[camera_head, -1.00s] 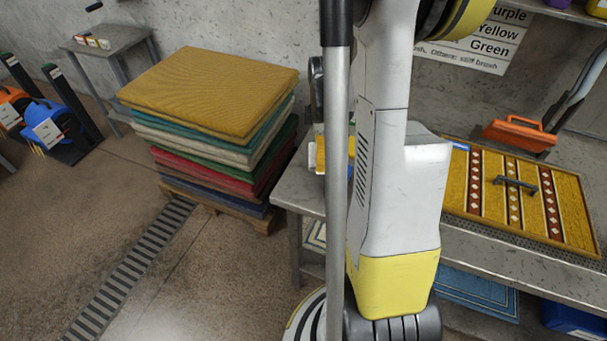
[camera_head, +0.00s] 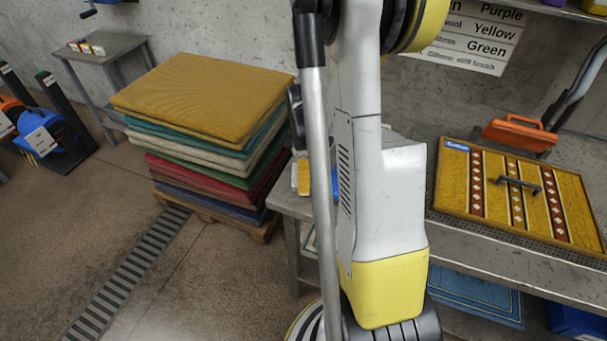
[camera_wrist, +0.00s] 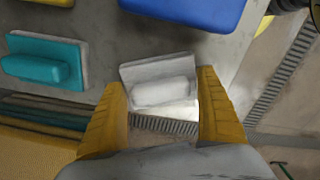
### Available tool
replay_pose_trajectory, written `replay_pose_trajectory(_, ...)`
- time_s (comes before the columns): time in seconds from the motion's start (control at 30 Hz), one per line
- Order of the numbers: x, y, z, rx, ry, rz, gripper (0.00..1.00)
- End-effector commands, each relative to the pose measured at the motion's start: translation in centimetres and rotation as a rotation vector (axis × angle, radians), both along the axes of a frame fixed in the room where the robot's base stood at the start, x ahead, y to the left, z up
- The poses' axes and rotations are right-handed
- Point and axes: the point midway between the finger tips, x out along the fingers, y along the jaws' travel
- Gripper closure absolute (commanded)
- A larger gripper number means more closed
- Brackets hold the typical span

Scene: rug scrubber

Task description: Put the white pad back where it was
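The white pad (camera_wrist: 162,93), a flat plate with a block handle, is between my gripper's yellow fingers (camera_wrist: 162,92) in the wrist view. The fingers sit close against both ends of the handle, and I see no clear gap. The pad is at the corner of a grey bench top (camera_wrist: 100,35); whether it touches the bench I cannot tell. A teal pad (camera_wrist: 45,62) lies on the bench to its left, with part of a yellow pad (camera_wrist: 50,2) above. In the head view my arm hides most of the gripper area.
A blue object (camera_wrist: 190,8) lies on the bench beyond the pad. A mat stack (camera_head: 205,110) stands beside the bench, left of my arm. A patterned mat (camera_head: 515,195) and an orange tool (camera_head: 520,134) are on the right. The floor around the drain grate (camera_head: 125,275) is open.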

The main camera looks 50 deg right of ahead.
Motion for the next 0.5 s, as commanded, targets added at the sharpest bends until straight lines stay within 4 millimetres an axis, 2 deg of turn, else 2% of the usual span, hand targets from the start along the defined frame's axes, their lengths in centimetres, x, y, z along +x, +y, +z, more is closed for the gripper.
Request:
replay_pose_trajectory(0.33, 0.0, 0.0, 0.4, 0.0, 0.0, 0.0, 0.0)
replay_pose_trajectory(0.5, 0.0, 0.0, 3.0, 0.0, 0.0, 0.0, 0.0)
